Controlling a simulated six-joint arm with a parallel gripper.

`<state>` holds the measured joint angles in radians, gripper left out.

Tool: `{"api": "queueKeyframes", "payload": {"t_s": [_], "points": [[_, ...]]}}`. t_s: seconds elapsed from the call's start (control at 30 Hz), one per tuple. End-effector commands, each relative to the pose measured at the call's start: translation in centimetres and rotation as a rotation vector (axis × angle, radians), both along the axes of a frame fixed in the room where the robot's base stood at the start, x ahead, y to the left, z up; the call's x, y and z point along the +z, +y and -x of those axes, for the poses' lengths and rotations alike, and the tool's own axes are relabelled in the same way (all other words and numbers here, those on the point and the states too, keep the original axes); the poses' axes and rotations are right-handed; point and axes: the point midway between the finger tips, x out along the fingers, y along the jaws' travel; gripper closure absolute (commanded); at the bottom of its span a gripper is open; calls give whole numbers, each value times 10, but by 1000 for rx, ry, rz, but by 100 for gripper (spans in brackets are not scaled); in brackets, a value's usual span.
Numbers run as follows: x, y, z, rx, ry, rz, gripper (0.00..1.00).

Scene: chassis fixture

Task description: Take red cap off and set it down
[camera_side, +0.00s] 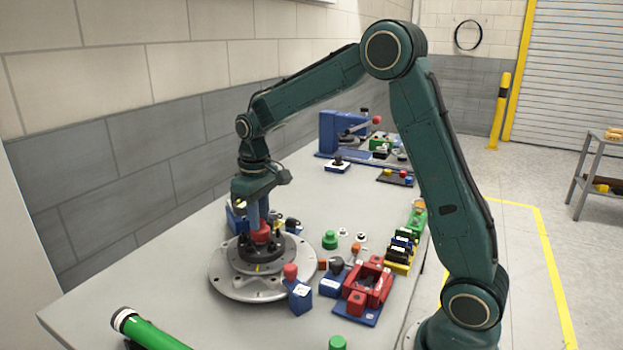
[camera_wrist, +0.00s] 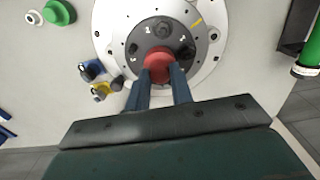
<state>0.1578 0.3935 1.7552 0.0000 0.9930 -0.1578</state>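The red cap (camera_side: 261,233) sits at the middle of a dark hub (camera_side: 268,255) on a round light-grey flanged base. In the wrist view the red cap (camera_wrist: 158,66) shows at my fingertips, over the dark hub (camera_wrist: 150,35). My gripper (camera_side: 260,222) points down from above, with its two blue fingers at the cap. In the wrist view my gripper (camera_wrist: 160,78) has one finger at each side of the cap. The fingers are apart by about the cap's width. I cannot tell whether they press on it. The cap's underside is hidden.
The grey flange (camera_side: 225,278) stands on a table. Close by are a blue block with a red knob (camera_side: 299,296), a red fixture (camera_side: 368,285), a green knob (camera_side: 329,240) and a green cylinder (camera_side: 150,332). The table is clear at the front left (camera_side: 120,280).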

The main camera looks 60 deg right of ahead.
Motion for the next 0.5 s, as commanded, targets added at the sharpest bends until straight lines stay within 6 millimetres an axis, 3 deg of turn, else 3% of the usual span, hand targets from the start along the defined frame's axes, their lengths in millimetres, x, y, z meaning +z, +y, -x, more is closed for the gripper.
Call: {"api": "queueKeyframes", "payload": {"t_s": [0.5], "points": [[5,0,0,0,-1,0,100]]}}
